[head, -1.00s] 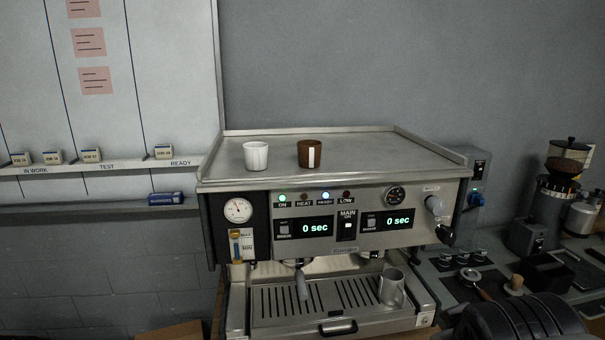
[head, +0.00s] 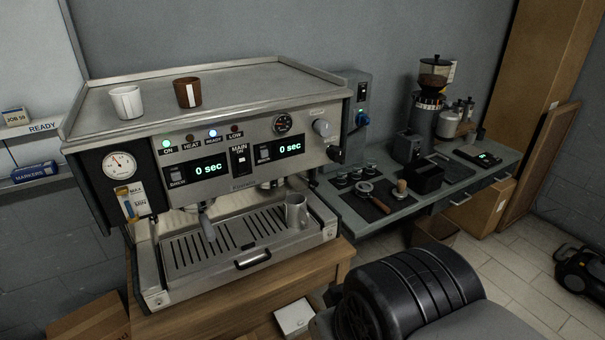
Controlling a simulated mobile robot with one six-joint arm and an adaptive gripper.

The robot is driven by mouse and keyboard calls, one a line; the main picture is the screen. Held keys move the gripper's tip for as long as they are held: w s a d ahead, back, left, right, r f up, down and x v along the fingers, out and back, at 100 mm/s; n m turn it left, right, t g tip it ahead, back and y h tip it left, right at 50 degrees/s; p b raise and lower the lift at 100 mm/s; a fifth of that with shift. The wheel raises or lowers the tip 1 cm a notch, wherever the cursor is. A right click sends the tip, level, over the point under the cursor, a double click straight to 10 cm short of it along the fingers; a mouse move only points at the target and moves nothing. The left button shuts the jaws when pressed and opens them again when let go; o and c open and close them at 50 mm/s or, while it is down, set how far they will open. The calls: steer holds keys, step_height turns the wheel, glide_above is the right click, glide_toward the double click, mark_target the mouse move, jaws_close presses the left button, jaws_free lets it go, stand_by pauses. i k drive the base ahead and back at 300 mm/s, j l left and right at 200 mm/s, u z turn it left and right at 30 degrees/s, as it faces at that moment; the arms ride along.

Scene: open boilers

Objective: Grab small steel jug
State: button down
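A small steel jug (head: 296,211) stands upright at the right end of the drip tray grate (head: 222,243) of the espresso machine (head: 215,155). It is below the machine's right side, next to the steam knob side. My gripper is not in view; only a dark ribbed part of my arm (head: 405,296) shows at the bottom, to the right of the jug and apart from it.
A white cup (head: 126,102) and a brown cup (head: 188,92) stand on top of the machine. To the right, a counter (head: 345,208) holds a portafilter (head: 372,195), a tamper (head: 402,187), a knock box (head: 427,178), a grinder (head: 425,120) and a scale (head: 478,157). Cardboard boxes stand on the floor.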

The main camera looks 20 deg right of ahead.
mark_target(297, 214)
steer(key=i+j, duration=0.15)
steer(key=i, duration=0.4)
steer(key=i+j+u, duration=0.1)
steer(key=i, duration=0.5)
steer(key=j, duration=0.1)
